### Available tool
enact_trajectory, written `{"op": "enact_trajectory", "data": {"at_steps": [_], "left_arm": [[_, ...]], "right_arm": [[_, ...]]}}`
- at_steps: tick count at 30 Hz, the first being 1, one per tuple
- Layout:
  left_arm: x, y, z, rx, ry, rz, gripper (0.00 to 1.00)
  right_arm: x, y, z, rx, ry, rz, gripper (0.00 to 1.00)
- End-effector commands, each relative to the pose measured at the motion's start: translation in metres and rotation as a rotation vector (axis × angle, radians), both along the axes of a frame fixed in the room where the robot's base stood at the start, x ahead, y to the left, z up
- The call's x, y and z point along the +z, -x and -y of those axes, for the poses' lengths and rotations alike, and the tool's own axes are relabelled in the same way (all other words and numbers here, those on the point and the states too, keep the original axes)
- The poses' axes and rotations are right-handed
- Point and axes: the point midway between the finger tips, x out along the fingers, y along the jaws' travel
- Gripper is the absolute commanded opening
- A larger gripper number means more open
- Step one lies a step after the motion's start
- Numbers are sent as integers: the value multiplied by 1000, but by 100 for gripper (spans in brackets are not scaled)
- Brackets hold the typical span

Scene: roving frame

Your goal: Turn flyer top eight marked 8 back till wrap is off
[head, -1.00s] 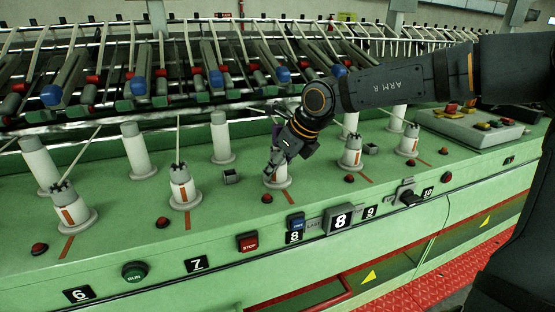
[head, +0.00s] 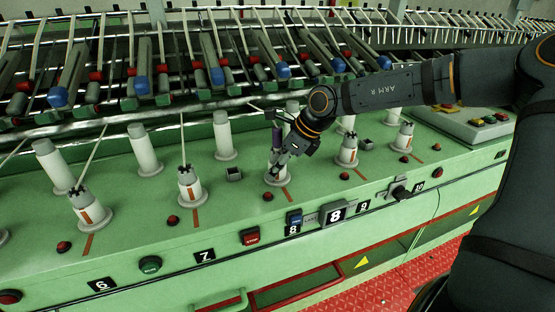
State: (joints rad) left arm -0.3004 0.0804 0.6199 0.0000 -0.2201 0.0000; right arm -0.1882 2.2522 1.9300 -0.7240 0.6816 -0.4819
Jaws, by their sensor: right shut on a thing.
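The flyer top (head: 272,179) above the 8 label (head: 292,230) is a white post on a round base with an orange stripe in front of it. My right gripper (head: 279,163) comes down onto it from the upper right and is shut on its top. The gripper hides most of the flyer top's upper part, so I cannot tell how any wrap lies on it. My left gripper is not in view.
Flyer tops 7 (head: 189,186) and 6 (head: 90,211) stand to the left, and others to the right. A red stop button (head: 250,236), a blue button (head: 294,217) and a green run button (head: 150,265) sit on the front edge. Bobbins and rollers fill the back.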

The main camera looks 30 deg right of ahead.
Motion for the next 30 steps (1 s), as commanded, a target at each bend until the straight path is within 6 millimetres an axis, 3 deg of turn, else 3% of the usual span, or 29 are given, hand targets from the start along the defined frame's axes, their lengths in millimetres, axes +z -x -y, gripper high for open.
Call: {"op": "enact_trajectory", "data": {"at_steps": [1, 9, 16, 27, 28, 30], "left_arm": [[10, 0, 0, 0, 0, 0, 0], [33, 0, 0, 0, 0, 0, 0], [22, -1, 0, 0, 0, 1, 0], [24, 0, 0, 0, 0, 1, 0], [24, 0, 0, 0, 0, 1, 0], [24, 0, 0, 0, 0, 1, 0]], "right_arm": [[5, 0, 1, 15, -1, -2, 12], [3, 0, 1, 154, 1, -3, 12], [-2, -1, 1, 348, 2, 0, 12], [0, 0, 0, 361, 0, 1, 12], [0, 0, 0, 360, 0, 1, 48], [0, 0, 0, 360, 0, 1, 57]]}}
